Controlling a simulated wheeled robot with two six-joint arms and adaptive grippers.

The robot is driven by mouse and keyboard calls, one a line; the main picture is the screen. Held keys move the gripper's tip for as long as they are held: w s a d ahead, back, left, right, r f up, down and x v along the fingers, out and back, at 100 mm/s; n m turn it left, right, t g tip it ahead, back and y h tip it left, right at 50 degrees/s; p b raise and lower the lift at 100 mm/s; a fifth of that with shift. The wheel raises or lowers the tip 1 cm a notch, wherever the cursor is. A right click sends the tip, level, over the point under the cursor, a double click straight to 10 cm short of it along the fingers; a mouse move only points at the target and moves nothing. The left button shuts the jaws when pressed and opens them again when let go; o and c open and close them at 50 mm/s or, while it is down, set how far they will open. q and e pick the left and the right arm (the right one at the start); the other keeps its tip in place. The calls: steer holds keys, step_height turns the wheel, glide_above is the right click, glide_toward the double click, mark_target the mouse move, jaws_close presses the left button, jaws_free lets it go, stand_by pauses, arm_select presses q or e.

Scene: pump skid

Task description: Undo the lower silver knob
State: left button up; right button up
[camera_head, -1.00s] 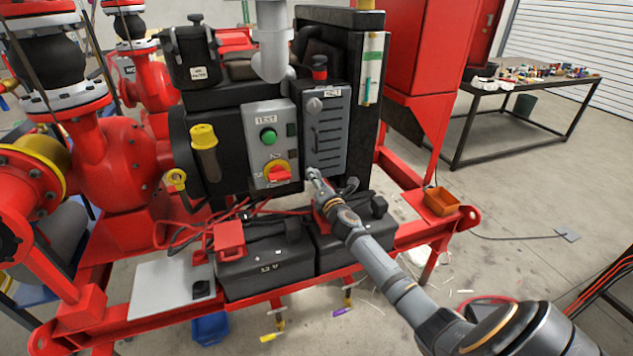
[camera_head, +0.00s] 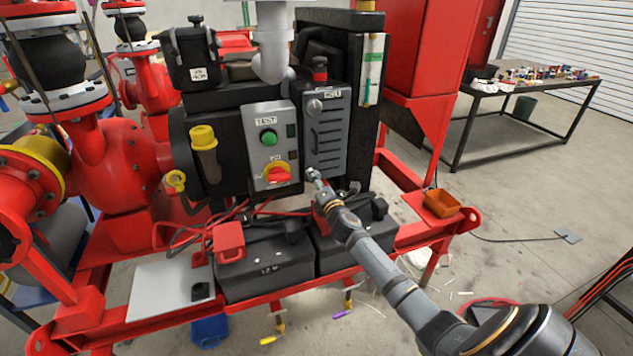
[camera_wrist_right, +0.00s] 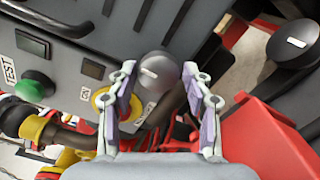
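The lower silver knob (camera_wrist_right: 157,72) is a round grey cap with a white mark, at the lower end of the slotted grey panel (camera_head: 326,138). In the right wrist view it sits between the tips of my right gripper (camera_wrist_right: 160,70). The fingers are spread on both sides of it; I cannot tell if they touch it. In the head view my right gripper (camera_head: 314,178) is at the panel's bottom edge and largely hides this knob. The upper silver knob (camera_head: 315,106) is at the panel's top. My left gripper is not in view.
A grey control box with a green button (camera_head: 268,137) and a red rotary switch (camera_head: 278,174) stands left of the panel. Black batteries (camera_head: 266,265) with red cables lie below. An orange tray (camera_head: 441,203) is on the red frame to the right.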

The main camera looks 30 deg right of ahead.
steer(key=shift+o, duration=0.8)
steer(key=v, duration=1.2)
steer(key=shift+r, duration=0.1)
